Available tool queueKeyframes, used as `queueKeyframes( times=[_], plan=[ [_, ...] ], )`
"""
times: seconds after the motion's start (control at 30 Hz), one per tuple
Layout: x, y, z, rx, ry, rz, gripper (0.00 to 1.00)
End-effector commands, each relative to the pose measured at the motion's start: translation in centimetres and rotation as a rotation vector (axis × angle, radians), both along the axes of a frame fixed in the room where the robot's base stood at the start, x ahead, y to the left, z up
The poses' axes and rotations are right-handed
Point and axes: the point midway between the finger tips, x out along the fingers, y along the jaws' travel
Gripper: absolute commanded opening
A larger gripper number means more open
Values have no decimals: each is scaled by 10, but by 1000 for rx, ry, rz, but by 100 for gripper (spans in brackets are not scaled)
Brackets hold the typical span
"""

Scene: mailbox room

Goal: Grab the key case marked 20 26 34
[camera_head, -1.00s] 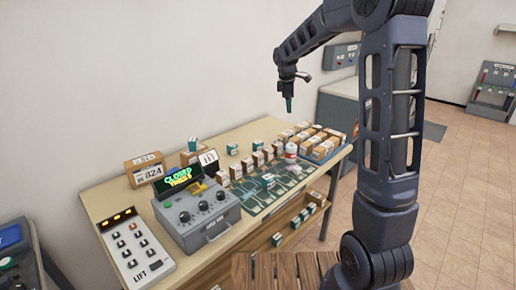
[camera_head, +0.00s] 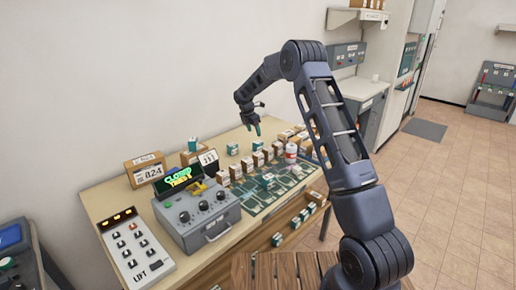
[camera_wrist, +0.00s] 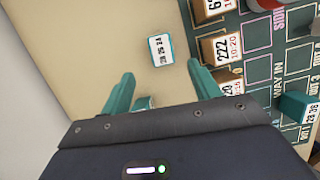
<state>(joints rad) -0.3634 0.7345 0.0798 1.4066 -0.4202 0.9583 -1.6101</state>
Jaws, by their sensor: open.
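My gripper (camera_head: 252,126) hangs above the back of the table, open and empty. In the wrist view its two teal fingers (camera_wrist: 160,72) stand well apart. A small teal case with a white label (camera_wrist: 161,49) lies just beyond the fingertips on the bare tabletop. Its label seems to read 20 26 34, but the digits are small and blurred. Another small teal item (camera_wrist: 143,103) shows between the fingers, mostly hidden by the gripper body.
Another teal case (camera_wrist: 298,107) is on the board.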

Motion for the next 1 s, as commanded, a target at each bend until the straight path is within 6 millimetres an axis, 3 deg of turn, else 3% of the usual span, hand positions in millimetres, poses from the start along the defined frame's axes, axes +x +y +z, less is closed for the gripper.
queueKeyframes(
  times=[0.17, 0.5, 0.77, 1.0],
  plan=[
    [3, -1, -12, -4, 3, 9, 62],
    [11, -11, -53, -4, 3, 7, 62],
    [14, -17, -68, -3, 2, 6, 62],
    [19, -27, -98, -3, 2, 6, 62]
  ],
)
